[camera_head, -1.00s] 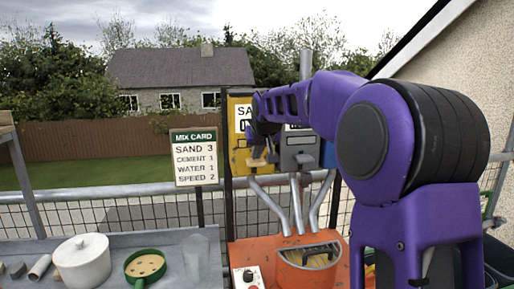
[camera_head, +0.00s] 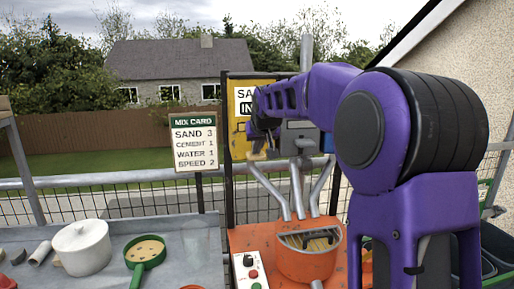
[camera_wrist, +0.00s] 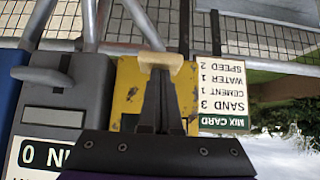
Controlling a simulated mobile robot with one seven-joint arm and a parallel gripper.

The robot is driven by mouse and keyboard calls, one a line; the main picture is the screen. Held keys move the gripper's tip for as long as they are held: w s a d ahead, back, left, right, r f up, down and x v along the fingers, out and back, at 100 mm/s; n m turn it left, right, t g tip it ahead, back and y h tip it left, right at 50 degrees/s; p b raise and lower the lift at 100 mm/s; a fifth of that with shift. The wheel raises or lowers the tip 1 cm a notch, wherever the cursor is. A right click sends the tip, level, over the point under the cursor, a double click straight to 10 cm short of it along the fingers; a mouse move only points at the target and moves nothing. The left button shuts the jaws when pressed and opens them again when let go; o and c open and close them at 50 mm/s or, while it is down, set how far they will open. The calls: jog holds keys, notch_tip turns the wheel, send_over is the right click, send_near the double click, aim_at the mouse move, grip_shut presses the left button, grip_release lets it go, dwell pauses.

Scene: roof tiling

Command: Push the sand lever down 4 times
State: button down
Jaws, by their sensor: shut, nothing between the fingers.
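The sand dispenser (camera_head: 240,140) is a yellow box with a sign, partly cut off, starting "SA". Its worn yellow front also shows in the wrist view (camera_wrist: 128,95). The sand lever has a pale yellow crossbar handle, seen in the wrist view (camera_wrist: 160,62) and small in the head view (camera_head: 255,156). My gripper (camera_wrist: 157,76) is shut, its dark fingertips right at the handle, with nothing between them. I cannot tell whether they touch it. In the head view my arm hides most of the gripper. The mix card (camera_head: 194,142) reads sand 3, cement 1, water 1, speed 2.
A grey dispenser (camera_wrist: 65,110) with its own lever stands beside the yellow one. Metal chutes (camera_head: 297,188) lead down to an orange mixer bucket (camera_head: 305,265). A control box (camera_head: 250,270) stands beside it. A white lidded pot (camera_head: 82,247) and a green-rimmed sieve (camera_head: 147,252) lie on the left table.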

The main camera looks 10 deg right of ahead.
jog(key=w+r+p+v, duration=0.2)
jog(key=v, duration=1)
jog(key=shift+s+r+p, duration=0.25)
jog(key=shift+s+p, duration=0.05)
